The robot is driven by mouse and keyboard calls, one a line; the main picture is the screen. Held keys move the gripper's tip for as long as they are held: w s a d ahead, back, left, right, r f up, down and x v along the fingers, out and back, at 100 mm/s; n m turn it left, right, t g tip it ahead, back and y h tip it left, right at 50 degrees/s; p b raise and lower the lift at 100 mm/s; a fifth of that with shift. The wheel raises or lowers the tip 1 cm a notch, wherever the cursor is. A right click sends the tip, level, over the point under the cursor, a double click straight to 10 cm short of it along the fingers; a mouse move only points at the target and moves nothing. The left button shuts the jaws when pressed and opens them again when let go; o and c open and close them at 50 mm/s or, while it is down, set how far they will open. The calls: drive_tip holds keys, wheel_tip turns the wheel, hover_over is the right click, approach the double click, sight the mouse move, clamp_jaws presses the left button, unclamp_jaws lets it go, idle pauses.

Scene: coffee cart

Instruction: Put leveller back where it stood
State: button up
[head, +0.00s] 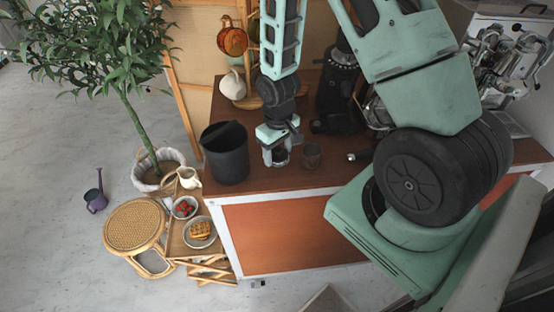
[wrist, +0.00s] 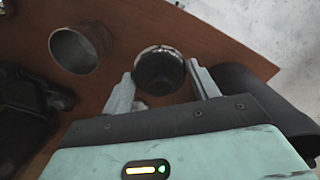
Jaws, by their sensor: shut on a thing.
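The leveller (wrist: 160,68) is a small round piece with a dark top and a metallic rim. In the wrist view it sits between the two fingers of my gripper (wrist: 163,86), which is shut on it. In the head view my gripper (head: 277,157) points down at the brown counter (head: 262,181), near its front edge. The leveller (head: 281,156) shows there as a dark piece at the fingertips, partly covered. I cannot tell whether it touches the counter. The place where it stood is not marked in either view.
A grey metal cup (head: 311,156) stands just right of my gripper; it also shows in the wrist view (wrist: 80,48). A black bin (head: 226,155) stands close on the left. A black grinder (head: 338,82) is behind. Some counter in front is bare.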

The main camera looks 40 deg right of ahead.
sight(278, 161)
drive_tip(key=shift+f+p, duration=0.5)
drive_tip(key=shift+f, duration=1.6)
drive_tip(key=shift+f, duration=0.15)
drive_tip(key=o, duration=1.1)
